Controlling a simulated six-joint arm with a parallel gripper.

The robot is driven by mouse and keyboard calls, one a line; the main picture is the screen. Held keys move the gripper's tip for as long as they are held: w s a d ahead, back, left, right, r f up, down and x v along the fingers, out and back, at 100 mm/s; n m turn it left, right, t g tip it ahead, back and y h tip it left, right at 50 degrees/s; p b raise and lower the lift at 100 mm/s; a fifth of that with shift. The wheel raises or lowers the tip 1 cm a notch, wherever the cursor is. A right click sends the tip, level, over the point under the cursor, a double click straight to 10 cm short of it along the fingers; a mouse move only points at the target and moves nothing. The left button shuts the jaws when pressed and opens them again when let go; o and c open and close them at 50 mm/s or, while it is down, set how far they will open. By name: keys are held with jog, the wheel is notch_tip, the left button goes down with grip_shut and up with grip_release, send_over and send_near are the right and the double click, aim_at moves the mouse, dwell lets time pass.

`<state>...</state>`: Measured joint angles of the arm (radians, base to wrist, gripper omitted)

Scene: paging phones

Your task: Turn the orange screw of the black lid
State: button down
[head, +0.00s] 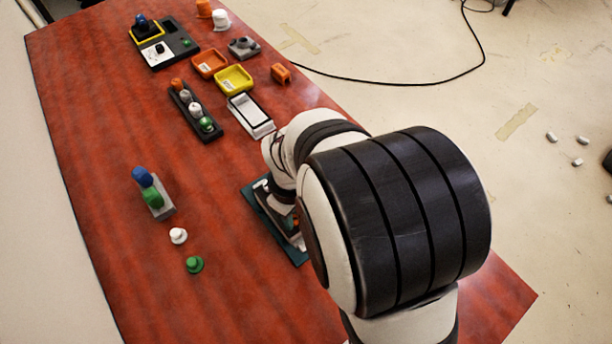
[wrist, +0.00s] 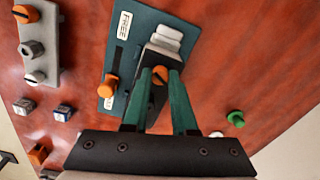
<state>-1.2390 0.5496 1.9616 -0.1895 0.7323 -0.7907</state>
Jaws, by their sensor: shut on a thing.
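The orange screw (wrist: 159,75) shows in the wrist view between the tips of my gripper (wrist: 160,80). My gripper's two green fingers are shut on it from either side. The screw sits at the near end of the black lid (wrist: 150,62), which is partly hidden by the fingers. A pale stepped piece (wrist: 165,38) is at the far end of the lid. These stand on a dark teal board (wrist: 146,18) with a FREE label. In the head view, my arm hides the screw and most of the board (head: 254,203).
A second orange piece (wrist: 108,87) stands by a slot on the board, left of my fingers. A grey block with knobs (wrist: 50,45) is further left. In the head view, a green knob (head: 195,265) and white knob (head: 178,236) stand on open red tabletop.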

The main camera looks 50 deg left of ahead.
jog(key=m, duration=0.6)
jog(key=shift+m, duration=0.3)
jog(key=m, duration=0.5)
jog(key=shift+m, duration=0.3)
jog(key=c, duration=0.7)
grip_release()
notch_tip(320, 180, up, 16)
jog(key=shift+f, duration=0.1)
